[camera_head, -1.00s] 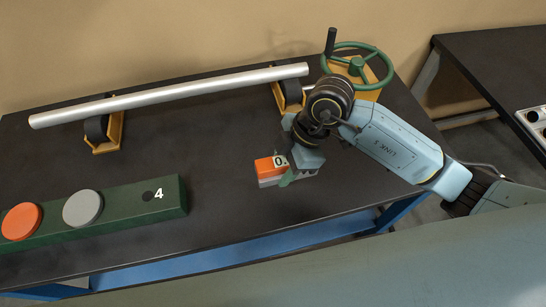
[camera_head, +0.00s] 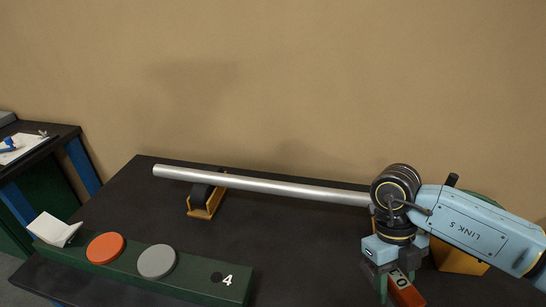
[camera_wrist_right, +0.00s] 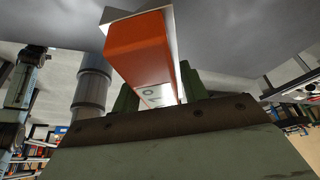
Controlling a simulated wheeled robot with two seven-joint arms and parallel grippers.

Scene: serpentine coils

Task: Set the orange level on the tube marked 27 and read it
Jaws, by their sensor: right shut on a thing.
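The orange level (camera_head: 405,290) is in my right gripper (camera_head: 390,280), over the front right of the dark bench. Part of it is cut off by the lower edge of the head view. In the right wrist view the orange level (camera_wrist_right: 140,45) sits between the green fingers of the right gripper (camera_wrist_right: 158,92), which is shut on it. A white plate with a "0" shows on the level. The silver tube (camera_head: 260,185) lies behind and to the left, apart from the level. My right arm hides its right end. I can read no 27 on it. My left gripper is out of view.
A yellow bracket (camera_head: 206,197) holds the tube near its left end. A yellow block (camera_head: 458,260) stands behind my right arm.

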